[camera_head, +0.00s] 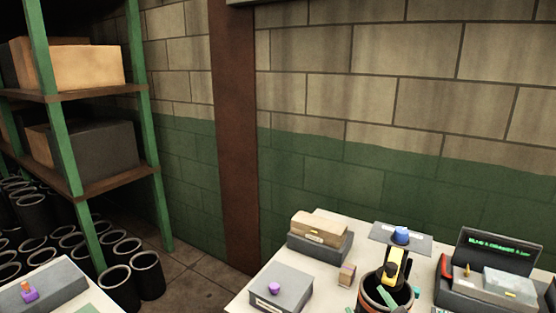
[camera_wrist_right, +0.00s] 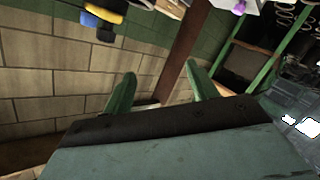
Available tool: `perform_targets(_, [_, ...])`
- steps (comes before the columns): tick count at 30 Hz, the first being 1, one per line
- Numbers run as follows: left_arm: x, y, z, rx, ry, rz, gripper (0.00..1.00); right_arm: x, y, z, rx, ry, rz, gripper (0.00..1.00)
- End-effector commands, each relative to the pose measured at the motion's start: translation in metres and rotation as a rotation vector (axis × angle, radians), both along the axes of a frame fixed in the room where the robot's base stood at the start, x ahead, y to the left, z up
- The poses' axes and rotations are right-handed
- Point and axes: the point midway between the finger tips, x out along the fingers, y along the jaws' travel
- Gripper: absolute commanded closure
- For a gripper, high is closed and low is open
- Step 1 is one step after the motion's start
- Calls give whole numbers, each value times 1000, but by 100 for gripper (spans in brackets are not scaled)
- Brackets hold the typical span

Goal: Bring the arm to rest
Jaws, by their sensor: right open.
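My right gripper (camera_head: 400,296) is low in the head view, right of centre. Its green fingers show in front of or over a dark round sleeve-like thing (camera_head: 372,290); I cannot tell whether they touch it. In the right wrist view my right gripper (camera_wrist_right: 160,72) is open, its two green fingers wide apart with nothing between them. A yellow and black thing (camera_head: 396,265) stands beside the fingers in the head view. Most of my right arm is outside the head view. My left gripper is not in view.
The white table (camera_head: 245,300) holds a grey box with a purple knob (camera_head: 274,288), a wooden block (camera_head: 319,226), a blue knob (camera_head: 401,234) and an open case (camera_head: 490,285). A green-posted shelf (camera_head: 150,150) and several black sleeves (camera_head: 147,275) stand left.

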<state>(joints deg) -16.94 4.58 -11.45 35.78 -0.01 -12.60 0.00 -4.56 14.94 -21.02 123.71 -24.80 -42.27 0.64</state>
Motion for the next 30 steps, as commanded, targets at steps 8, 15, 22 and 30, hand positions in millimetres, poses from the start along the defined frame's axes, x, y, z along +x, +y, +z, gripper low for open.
perform_targets(8, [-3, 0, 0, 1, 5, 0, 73, -126, -40, -103, 222, 607, -230, 42])
perform_targets(15, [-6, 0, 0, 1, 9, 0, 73, -212, -45, -133, 302, 928, -311, 42])
perform_targets(22, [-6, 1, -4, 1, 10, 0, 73, -245, -45, -167, 326, 1082, -339, 42])
perform_targets(30, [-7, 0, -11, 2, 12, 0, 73, -236, -43, -243, 316, 1109, -342, 42])
